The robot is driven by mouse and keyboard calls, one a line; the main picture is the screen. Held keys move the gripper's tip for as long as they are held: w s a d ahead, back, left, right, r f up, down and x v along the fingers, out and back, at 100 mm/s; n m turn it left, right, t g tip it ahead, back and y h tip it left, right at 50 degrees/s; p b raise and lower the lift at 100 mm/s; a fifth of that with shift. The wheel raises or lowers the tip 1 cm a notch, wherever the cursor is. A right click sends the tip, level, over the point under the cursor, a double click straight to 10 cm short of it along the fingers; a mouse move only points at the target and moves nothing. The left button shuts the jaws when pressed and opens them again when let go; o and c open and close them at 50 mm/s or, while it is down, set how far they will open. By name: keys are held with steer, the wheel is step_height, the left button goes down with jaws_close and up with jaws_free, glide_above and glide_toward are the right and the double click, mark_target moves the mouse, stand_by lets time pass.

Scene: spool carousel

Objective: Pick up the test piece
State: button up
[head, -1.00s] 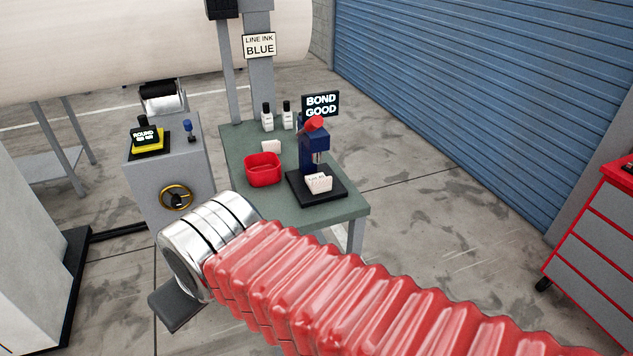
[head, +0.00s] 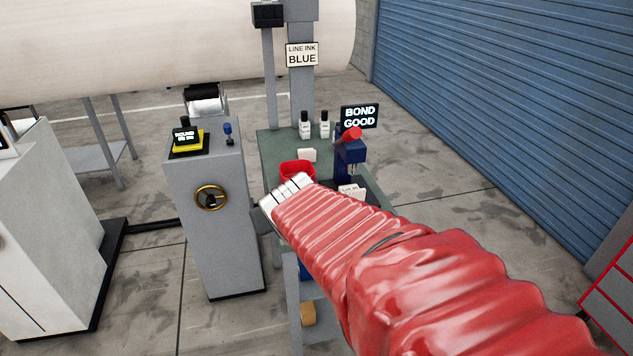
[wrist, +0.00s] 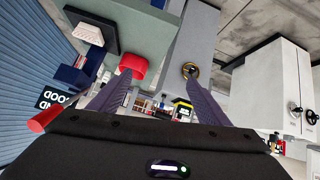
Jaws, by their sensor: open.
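A white piece (head: 352,192), which looks like the test piece, sits on the black base of the blue tester (head: 350,155) with the red top. My arm partly covers that base in the head view. The piece also shows in the wrist view (wrist: 88,32), on the black base (wrist: 92,18) at upper left. My gripper (wrist: 158,77) is open and empty, its two dark fingers apart. The fingers are to the right of the piece and clear of it. In the head view the gripper is mostly hidden behind the red sleeve and silver cuff.
A red bin (head: 297,168) stands on the green table (head: 275,150) beside the tester. A white block (head: 307,155) and two small bottles (head: 315,126) are behind it. A "BOND GOOD" display (head: 360,117) stands by the tester. A grey cabinet (head: 215,235) with a handwheel is left of the table.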

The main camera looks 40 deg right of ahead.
steer(key=d+f+m+t+h, duration=0.1)
steer(key=d+f+h, duration=0.15)
steer(key=d, duration=1.15)
steer(key=m+t, duration=0.1)
steer(key=t, duration=0.2)
glide_toward(356, 194)
steer(key=shift+w+d+r+y, duration=0.2)
steer(key=shift+d+y, duration=0.15)
steer(key=shift+w, duration=0.1)
steer(key=shift+x, duration=4.25)
steer(key=shift+f, duration=0.15)
steer(key=shift+g, duration=0.3)
steer(key=shift+x, duration=2.55)
